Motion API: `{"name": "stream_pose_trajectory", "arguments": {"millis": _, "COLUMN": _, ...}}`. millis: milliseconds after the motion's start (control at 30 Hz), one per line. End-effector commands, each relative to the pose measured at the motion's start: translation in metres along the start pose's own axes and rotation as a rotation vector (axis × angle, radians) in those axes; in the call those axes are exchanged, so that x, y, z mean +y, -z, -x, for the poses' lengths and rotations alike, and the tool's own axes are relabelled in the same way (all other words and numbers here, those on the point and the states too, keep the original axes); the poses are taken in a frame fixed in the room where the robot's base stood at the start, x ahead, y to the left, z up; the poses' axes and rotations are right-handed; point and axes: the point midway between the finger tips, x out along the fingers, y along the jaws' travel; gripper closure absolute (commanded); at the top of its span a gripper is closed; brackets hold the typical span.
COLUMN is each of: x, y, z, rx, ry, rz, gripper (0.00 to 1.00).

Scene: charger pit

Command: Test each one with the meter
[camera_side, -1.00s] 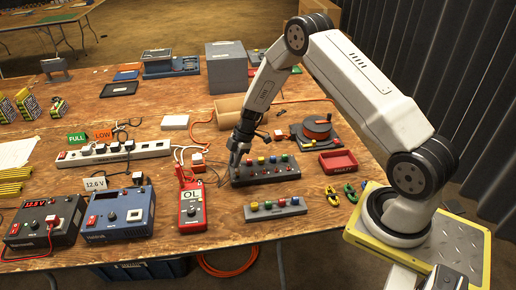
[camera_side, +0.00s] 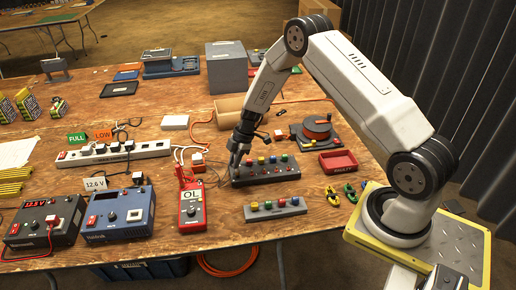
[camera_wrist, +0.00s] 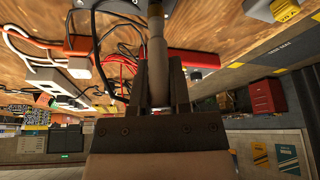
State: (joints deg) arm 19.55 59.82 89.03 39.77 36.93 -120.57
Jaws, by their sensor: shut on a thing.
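My gripper (camera_side: 236,166) points down at the left end of a dark block (camera_side: 262,180) holding several coloured pieces. In the wrist view my gripper (camera_wrist: 158,66) is shut on a grey rod-like thing (camera_wrist: 157,75), possibly a probe; its far end is out of frame. I cannot tell whether it touches the block. The red meter (camera_side: 192,214), reading "OL", lies left of the block with leads at its top. A second, grey block (camera_side: 290,210) with several coloured pieces sits nearer the front edge.
A red "FAULTY" tray (camera_side: 338,163) is right of the dark block. Green and yellow small things (camera_side: 350,193) lie nearby. An orange reel (camera_side: 317,128) stands behind. A power strip (camera_side: 115,152) and two box units (camera_side: 118,213) fill the left. Loose cables lie near the gripper.

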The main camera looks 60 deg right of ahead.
Motion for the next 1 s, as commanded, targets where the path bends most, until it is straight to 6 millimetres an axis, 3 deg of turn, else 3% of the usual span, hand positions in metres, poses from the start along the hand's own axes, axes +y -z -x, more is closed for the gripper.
{"name": "stream_pose_trajectory", "arguments": {"millis": 700, "x": 0.0002, "y": -0.0016, "z": -0.0039, "rx": 0.0, "ry": -0.001, "rz": 0.0, "gripper": 1.0}}
{"name": "stream_pose_trajectory", "arguments": {"millis": 733, "x": 0.0002, "y": -0.0016, "z": -0.0039, "rx": 0.0, "ry": -0.001, "rz": 0.0, "gripper": 0.67}}
{"name": "stream_pose_trajectory", "arguments": {"millis": 833, "x": 0.0002, "y": -0.0016, "z": -0.0039, "rx": 0.0, "ry": 0.0, "rz": 0.0, "gripper": 0.36}}
{"name": "stream_pose_trajectory", "arguments": {"millis": 1000, "x": 0.0001, "y": -0.0016, "z": -0.0039, "rx": 0.0, "ry": 0.0, "rz": 0.0, "gripper": 0.36}}
